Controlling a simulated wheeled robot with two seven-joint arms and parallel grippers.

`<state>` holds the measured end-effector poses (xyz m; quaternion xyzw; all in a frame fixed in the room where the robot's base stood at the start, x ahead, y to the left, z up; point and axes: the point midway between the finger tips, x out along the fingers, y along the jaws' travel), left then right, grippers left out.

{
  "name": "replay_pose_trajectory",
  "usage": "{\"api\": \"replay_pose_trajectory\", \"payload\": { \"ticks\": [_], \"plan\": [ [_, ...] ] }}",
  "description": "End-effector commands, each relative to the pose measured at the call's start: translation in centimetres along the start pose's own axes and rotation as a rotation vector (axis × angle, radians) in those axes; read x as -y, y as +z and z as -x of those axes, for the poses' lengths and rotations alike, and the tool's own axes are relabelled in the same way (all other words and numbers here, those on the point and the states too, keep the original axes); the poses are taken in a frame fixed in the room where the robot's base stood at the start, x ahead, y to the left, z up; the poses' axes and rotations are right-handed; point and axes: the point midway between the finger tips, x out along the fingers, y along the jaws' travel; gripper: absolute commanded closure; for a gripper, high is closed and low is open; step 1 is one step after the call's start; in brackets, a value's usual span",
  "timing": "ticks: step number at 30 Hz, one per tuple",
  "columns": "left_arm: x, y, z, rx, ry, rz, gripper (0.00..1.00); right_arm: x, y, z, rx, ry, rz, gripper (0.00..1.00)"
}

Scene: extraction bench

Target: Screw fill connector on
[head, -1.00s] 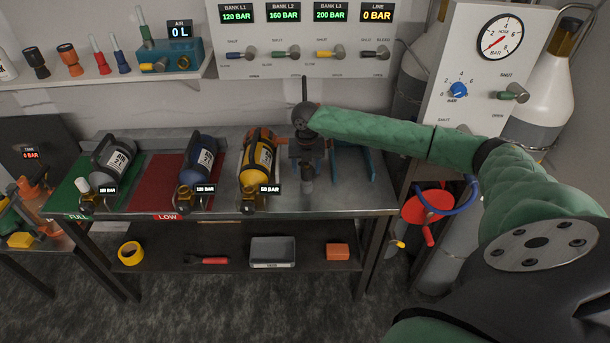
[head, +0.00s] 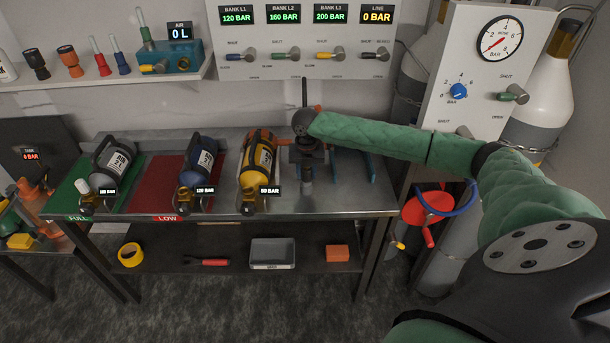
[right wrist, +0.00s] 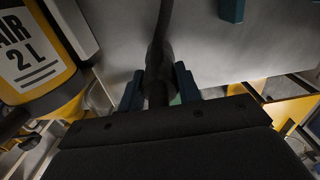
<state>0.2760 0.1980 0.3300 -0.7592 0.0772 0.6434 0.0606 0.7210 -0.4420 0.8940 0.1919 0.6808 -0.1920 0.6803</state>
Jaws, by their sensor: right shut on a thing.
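My right gripper (head: 306,180) hangs over the bench, just right of the yellow cylinder (head: 256,165), mostly hidden behind its own wrist in the head view. In the right wrist view its blue fingers (right wrist: 158,92) are shut on the dark fill connector (right wrist: 158,72), with a black hose (right wrist: 166,22) running up from it. The hose also rises above the wrist in the head view (head: 304,92). The connector's tip is hidden by the gripper body. The yellow cylinder's label (right wrist: 30,50) shows at left in the wrist view, apart from the fingers. My left gripper is out of view.
A blue cylinder (head: 198,165) lies on the red mat (head: 150,185) and a grey one (head: 112,160) on the green mat (head: 66,195). Blue bench supports (head: 352,165) stand right of my gripper. A valve panel (head: 300,60) is behind; the gauge cabinet (head: 470,80) is at right.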

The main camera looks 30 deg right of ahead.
Motion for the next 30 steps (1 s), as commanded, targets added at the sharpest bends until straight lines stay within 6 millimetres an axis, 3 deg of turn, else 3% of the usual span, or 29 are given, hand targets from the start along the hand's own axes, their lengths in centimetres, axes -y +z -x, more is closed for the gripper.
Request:
{"api": "replay_pose_trajectory", "payload": {
  "ticks": [30],
  "plan": [
    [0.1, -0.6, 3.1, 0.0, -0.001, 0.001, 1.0, 0.0, 0.0, 3.3, 0.0, 0.0, 0.0, 0.98]
  ]
}}
